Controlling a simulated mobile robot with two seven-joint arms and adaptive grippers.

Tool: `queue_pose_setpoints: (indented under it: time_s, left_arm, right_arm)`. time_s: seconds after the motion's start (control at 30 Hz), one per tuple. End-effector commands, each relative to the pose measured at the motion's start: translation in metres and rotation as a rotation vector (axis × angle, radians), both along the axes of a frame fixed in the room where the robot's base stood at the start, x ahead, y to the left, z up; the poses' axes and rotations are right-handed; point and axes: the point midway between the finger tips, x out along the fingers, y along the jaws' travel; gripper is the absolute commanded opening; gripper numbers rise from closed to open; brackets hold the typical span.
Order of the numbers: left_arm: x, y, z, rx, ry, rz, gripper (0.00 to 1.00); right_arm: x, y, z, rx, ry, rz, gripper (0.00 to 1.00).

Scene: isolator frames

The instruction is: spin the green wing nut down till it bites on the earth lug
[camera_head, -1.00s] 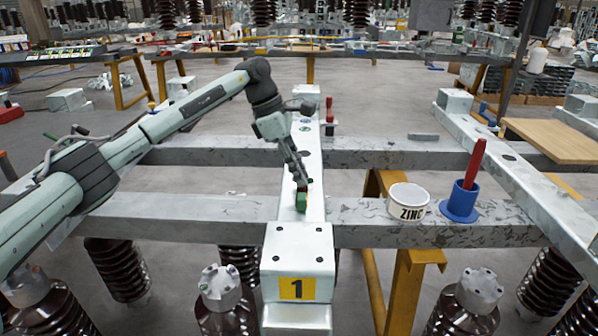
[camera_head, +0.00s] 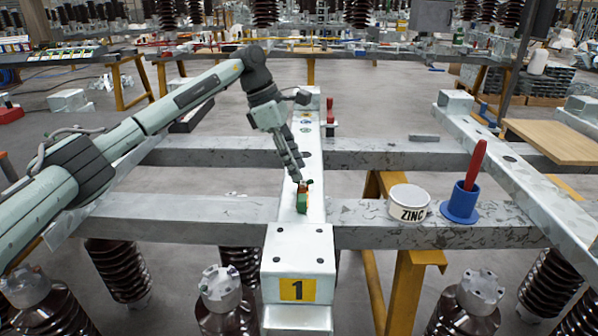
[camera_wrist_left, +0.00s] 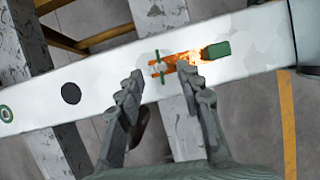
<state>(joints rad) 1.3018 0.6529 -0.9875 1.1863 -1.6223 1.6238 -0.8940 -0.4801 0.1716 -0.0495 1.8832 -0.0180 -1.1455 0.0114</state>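A small green wing nut (camera_wrist_left: 157,62) shows edge-on in the left wrist view, at the end of an orange-copper earth lug (camera_wrist_left: 180,61). A green block-like piece (camera_wrist_left: 217,50) sits at the lug's other end; it also shows in the head view (camera_head: 302,202). All lie on the pale steel beam (camera_head: 313,160). My left gripper (camera_head: 299,179) hangs just above and behind the lug. In the left wrist view its two fingers (camera_wrist_left: 162,73) are spread apart with nothing between them, short of the nut. Whether the nut touches the lug I cannot tell. My right gripper is out of view.
A white ZINC tub (camera_head: 409,203) and a blue holder (camera_head: 462,203) with a red-handled tool stand on the cross beam to the right. Another red-handled tool (camera_head: 330,112) stands beyond the lug. The beam's near end carries a yellow "1" plate (camera_head: 297,288).

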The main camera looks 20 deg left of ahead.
Motion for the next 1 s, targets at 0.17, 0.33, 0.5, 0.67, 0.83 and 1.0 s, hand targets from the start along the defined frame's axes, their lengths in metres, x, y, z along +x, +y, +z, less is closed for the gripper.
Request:
queue_pose_setpoints:
  time_s: [0.17,0.33,0.5,0.67,0.83,1.0]
  left_arm:
    - [-0.002,0.016,0.039,-0.001,-0.005,0.003,0.36]
    - [-0.005,0.027,0.068,-0.001,-0.004,0.002,0.36]
    - [-0.007,0.034,0.084,-0.001,-0.002,0.002,0.36]
    - [-0.007,0.036,0.088,-0.001,-0.001,0.000,0.36]
    - [-0.007,0.036,0.088,-0.001,-0.001,0.000,0.36]
    - [-0.007,0.036,0.088,-0.001,-0.001,0.000,0.36]
  right_arm:
    - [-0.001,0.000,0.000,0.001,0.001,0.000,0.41]
    - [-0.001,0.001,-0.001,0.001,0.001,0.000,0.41]
    - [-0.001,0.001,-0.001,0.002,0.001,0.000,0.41]
    - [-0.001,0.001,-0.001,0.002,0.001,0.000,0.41]
    - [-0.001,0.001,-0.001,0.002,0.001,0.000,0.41]
    - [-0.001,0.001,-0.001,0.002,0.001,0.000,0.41]
